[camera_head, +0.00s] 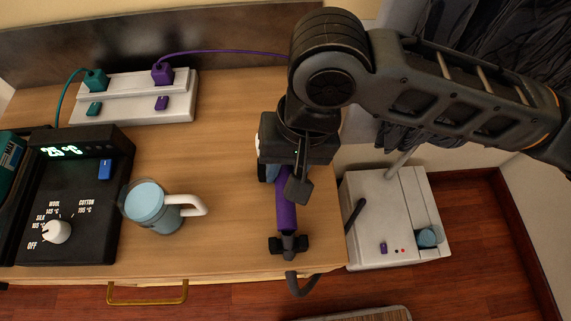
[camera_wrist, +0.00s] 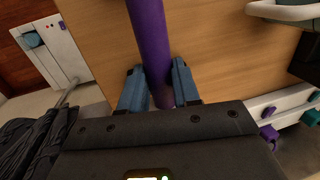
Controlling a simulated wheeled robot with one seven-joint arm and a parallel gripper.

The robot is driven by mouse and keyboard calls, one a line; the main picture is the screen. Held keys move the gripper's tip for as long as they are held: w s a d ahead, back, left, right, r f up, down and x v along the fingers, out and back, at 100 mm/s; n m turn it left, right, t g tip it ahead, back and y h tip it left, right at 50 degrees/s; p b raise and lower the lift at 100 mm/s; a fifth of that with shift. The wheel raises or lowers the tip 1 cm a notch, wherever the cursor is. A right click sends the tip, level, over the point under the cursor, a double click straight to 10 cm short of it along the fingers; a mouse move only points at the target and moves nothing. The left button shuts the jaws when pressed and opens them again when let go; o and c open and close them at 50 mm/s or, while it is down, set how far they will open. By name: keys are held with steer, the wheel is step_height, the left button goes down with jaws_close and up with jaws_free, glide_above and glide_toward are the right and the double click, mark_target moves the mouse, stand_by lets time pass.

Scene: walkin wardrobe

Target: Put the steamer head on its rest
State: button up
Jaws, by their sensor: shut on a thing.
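The purple handle of the steamer head (camera_head: 287,213) is under my gripper (camera_head: 272,172) at the right end of the wooden top. In the wrist view my gripper (camera_wrist: 159,78) has its blue fingers on either side of the purple handle (camera_wrist: 148,30), shut on it. A dark crosspiece (camera_head: 288,246) shows at the handle's near end, close to the front edge. A dark curved hook or hose piece (camera_head: 300,287) hangs beyond that edge. I cannot tell which dark part is the rest. My wrist hides the handle's far end.
A blue mug (camera_head: 150,205) stands left of centre, beside a black control box (camera_head: 75,190). A white power strip (camera_head: 135,96) with teal and purple plugs lies at the back. A pale grey unit (camera_head: 375,225) stands right of the top. Bare wood lies between mug and handle.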

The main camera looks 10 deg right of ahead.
steer(key=shift+f, duration=0.4)
steer(key=shift+f, duration=0.1)
steer(key=shift+f, duration=0.35)
steer(key=o, duration=1)
steer(key=v, duration=1.3)
steer(key=shift+a, duration=0.15)
